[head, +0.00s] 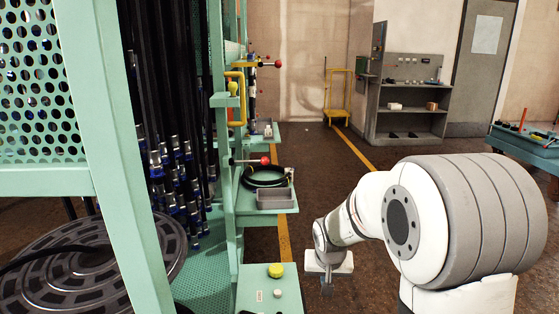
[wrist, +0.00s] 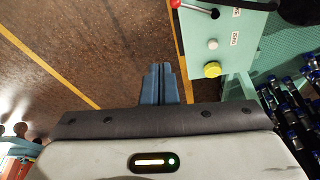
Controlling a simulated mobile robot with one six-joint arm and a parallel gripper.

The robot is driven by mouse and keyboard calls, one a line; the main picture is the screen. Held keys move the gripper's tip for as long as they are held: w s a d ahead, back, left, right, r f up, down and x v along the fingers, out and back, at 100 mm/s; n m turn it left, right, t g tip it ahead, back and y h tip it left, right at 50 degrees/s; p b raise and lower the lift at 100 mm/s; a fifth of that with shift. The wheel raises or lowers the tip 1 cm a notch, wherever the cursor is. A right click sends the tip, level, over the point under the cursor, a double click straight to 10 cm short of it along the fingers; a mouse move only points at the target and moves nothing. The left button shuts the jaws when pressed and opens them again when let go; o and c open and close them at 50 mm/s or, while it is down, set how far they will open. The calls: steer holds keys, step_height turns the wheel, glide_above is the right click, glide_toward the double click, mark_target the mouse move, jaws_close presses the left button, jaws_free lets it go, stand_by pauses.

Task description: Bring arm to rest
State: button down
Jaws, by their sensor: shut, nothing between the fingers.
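My arm reaches out from the right in the head view, and its gripper (head: 327,284) hangs low over the brown floor, to the right of the green machine's control panel (head: 268,297). In the wrist view the two blue-grey fingers of my gripper (wrist: 159,70) are together, with nothing between them. The floor lies beyond the fingertips, and the gripper touches nothing that I can see.
The green machine frame (head: 116,190) with hanging black hoses (head: 160,80) fills the left. A yellow button (wrist: 212,69) and a red-knobbed lever (wrist: 176,4) are close to the fingers' right. A grey shelf unit (head: 408,122) stands behind. Open floor lies ahead.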

steer(key=s+d+r+p, duration=0.1)
steer(key=s+r+p, duration=0.9)
steer(key=r, duration=0.5)
steer(key=s+d+r+n+g+p, duration=0.1)
steer(key=s+r+p, duration=0.8)
steer(key=s+r, duration=0.5)
step_height(320, 180, up, 2)
steer(key=shift+d+r+y+p, duration=0.2)
steer(key=shift+d+y+p, duration=0.1)
steer(key=shift+p, duration=0.1)
steer(key=c, duration=2.2)
jaws_free()
